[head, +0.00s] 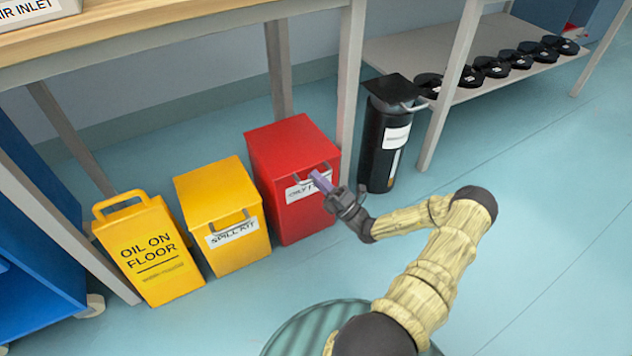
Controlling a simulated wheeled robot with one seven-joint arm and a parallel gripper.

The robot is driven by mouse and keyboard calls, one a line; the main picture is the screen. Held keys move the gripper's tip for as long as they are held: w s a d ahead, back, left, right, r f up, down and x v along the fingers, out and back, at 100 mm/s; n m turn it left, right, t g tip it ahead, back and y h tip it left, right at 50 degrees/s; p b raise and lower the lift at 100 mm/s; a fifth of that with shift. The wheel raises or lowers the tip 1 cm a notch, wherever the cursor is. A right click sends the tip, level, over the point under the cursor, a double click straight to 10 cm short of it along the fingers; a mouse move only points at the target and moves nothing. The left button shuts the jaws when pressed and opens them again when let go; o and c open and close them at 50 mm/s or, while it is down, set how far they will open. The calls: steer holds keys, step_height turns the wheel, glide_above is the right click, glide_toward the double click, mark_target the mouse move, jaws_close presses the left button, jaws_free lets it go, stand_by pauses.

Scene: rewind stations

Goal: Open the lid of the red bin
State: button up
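The red bin (282,205) stands on the floor in the middle of the head view, with a white label on its front, partly hidden by my gripper. Its red lid (288,142) lies flat and closed on top. A grey handle (302,178) sits at the front of the lid, above the label. My gripper (319,181) is at the right part of this handle, its purplish fingers pointing up and left toward it. The fingers overlap the handle in the picture. I cannot tell whether they touch it or whether they are open or shut.
A yellow spill kit bin (222,215) and a yellow oil-on-floor sign (148,250) stand left of the red bin. A black cylinder bin (375,150) and a table leg (350,75) are close on its right. Open floor (560,230) lies at right.

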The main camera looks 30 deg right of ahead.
steer(key=shift+w+a+r, duration=0.15)
steer(key=shift+w+r, duration=0.1)
steer(key=shift+w, duration=0.05)
jaws_close()
steer(key=shift+r+p, duration=0.15)
steer(key=shift+p, duration=0.15)
